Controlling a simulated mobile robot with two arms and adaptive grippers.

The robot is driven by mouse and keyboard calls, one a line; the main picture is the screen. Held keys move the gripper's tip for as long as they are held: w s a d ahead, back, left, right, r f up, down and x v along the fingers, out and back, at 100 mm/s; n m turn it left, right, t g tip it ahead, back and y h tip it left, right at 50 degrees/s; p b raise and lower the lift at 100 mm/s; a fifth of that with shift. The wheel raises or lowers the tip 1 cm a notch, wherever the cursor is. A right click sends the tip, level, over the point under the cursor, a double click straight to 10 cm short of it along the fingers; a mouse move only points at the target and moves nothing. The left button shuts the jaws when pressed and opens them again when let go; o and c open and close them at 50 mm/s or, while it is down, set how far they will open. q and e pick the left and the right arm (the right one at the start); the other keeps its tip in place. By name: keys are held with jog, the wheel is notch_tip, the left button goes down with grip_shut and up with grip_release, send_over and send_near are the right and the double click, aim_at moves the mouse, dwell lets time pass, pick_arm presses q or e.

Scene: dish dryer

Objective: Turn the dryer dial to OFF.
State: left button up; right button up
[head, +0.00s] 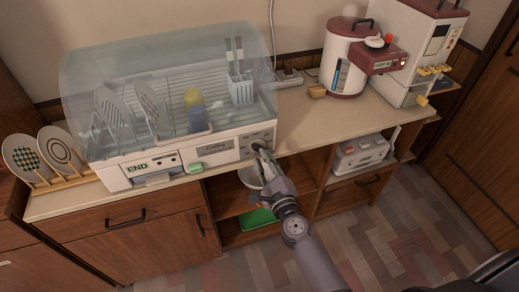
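The dish dryer (217,150) stands on the counter at the left, a white box with a clear rounded cover. Its front carries an END panel (138,169) at the left and a grey control area at the right end. My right gripper (262,150) is at that right end of the front, at or very near the dial. The fingers cover the dial, so its pointer and setting cannot be read. I cannot tell whether the fingers are open or closed on it. My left gripper is not in view.
Plates, cups and cutlery stand under the cover. Two plates (62,148) sit in a wooden rack at the left. A white and red pot (347,62) and a tall dispenser (414,48) stand at the right. Open shelves with a green tray (258,218) lie below.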

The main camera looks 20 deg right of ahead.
aim_at(258, 148)
jog(key=w, duration=0.3)
jog(key=shift+w+a, duration=0.1)
jog(key=shift+w, duration=0.3)
jog(key=shift+c, duration=0.4)
grip_shut()
